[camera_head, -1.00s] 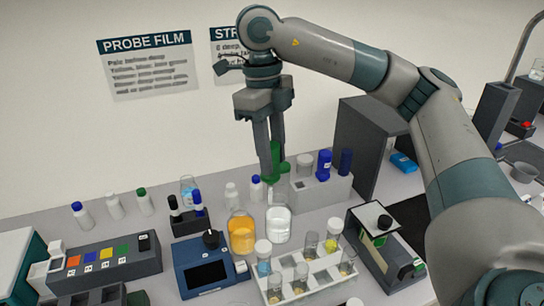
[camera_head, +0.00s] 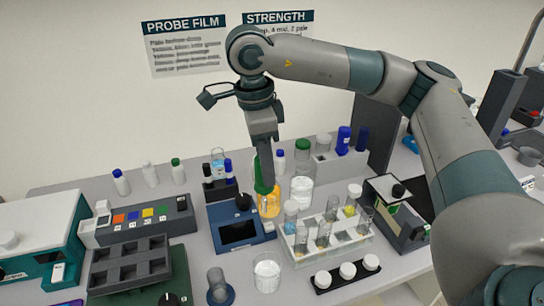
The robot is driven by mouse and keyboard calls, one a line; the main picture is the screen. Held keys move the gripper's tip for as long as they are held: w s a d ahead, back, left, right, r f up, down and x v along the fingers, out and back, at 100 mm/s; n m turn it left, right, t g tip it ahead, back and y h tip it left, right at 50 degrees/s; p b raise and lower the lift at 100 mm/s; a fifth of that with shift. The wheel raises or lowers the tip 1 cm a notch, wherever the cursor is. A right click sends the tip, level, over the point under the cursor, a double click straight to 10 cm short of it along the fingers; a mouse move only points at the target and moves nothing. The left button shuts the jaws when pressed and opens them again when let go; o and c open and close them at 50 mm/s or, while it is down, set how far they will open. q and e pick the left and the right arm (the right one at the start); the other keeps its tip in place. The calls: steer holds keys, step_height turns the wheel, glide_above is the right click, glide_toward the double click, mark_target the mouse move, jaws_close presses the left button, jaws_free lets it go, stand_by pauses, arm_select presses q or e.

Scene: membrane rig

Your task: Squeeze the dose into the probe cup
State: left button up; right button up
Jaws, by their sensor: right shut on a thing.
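My right gripper (camera_head: 264,158) comes down from above and is shut on a green dropper (camera_head: 263,187). The green dropper hangs in front of the bottle of orange liquid (camera_head: 270,206) and partly hides it; I cannot tell whether they touch. A blue instrument (camera_head: 238,230) with a dark screen and a black knob stands just left of the orange bottle. A clear glass beaker (camera_head: 267,272) stands in front of it. I cannot tell which vessel is the probe cup. My left gripper is not in view.
A white rack (camera_head: 325,248) of tubes stands right of the instrument, with a black tray of white caps (camera_head: 346,273) in front. A panel with coloured squares (camera_head: 140,220) is at left. A dark-grey device (camera_head: 395,212) stands at right.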

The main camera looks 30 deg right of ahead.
mark_target(256, 190)
steer(key=a+f+n, duration=0.1)
steer(key=n, duration=0.1)
steer(key=f+n, duration=0.1)
steer(key=n, duration=0.2)
steer(key=a+f+n, duration=0.1)
steer(key=n, duration=0.2)
steer(key=shift+w+a+f+t, duration=0.1)
steer(key=shift+a+f+t, duration=0.25)
steer(key=shift+f+t, duration=0.05)
steer(key=s+a+f+n+t+y, duration=0.1)
steer(key=a+f+n, duration=0.3)
steer(key=n, duration=1)
steer(key=shift+a+f, duration=0.4)
steer(key=shift+f, duration=0.5)
steer(key=shift+r, duration=0.1)
